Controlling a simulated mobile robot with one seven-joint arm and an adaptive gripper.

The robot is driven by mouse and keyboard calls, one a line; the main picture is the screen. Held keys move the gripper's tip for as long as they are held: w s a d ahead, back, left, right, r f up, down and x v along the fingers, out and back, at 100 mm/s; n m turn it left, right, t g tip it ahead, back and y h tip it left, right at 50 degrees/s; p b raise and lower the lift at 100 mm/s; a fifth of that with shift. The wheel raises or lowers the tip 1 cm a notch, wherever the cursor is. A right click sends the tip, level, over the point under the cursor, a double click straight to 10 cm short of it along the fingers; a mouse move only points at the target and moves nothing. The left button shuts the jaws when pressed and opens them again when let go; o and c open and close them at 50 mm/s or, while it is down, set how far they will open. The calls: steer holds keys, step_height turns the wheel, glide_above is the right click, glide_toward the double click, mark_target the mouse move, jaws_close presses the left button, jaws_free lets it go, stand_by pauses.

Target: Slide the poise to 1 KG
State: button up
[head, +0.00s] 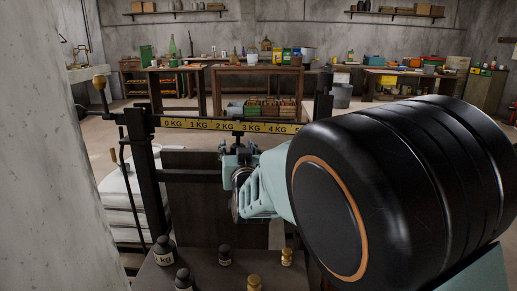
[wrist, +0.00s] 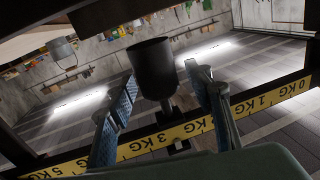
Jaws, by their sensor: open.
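The beam scale's yellow strip (head: 198,125) runs from 0 KG at left to 5 KG at right in the head view. It shows upside down in the wrist view (wrist: 264,101), with 0 KG at right. The poise, a dark cylinder on a thin stem (wrist: 151,70), is at the strip near the 3 KG label, away from 1 KG. My gripper (wrist: 163,82) is open, with one finger on each side of the poise and gaps visible. In the head view my gripper (head: 239,156) is just below the strip and largely hides the poise.
Black weights (head: 163,252) and brass weights (head: 287,257) stand on the scale's base below. A dark upright post (head: 147,180) is at the left of the beam. A concrete wall (head: 40,150) fills the far left. Workbenches (head: 258,70) stand well behind.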

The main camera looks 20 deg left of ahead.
steer(key=shift+c, duration=0.4)
jaws_close()
steer(key=s+a+p, duration=0.2)
steer(key=a+p, duration=0.1)
steer(key=a, duration=0.7)
steer(key=shift+s+a+r, duration=0.2)
steer(key=shift+r, duration=0.1)
steer(key=shift+o, duration=0.4)
jaws_free()
steer(key=shift+s+d, duration=0.1)
steer(key=v, duration=1.1)
steer(key=shift+s+d, duration=0.2)
steer(key=shift+s, duration=0.15)
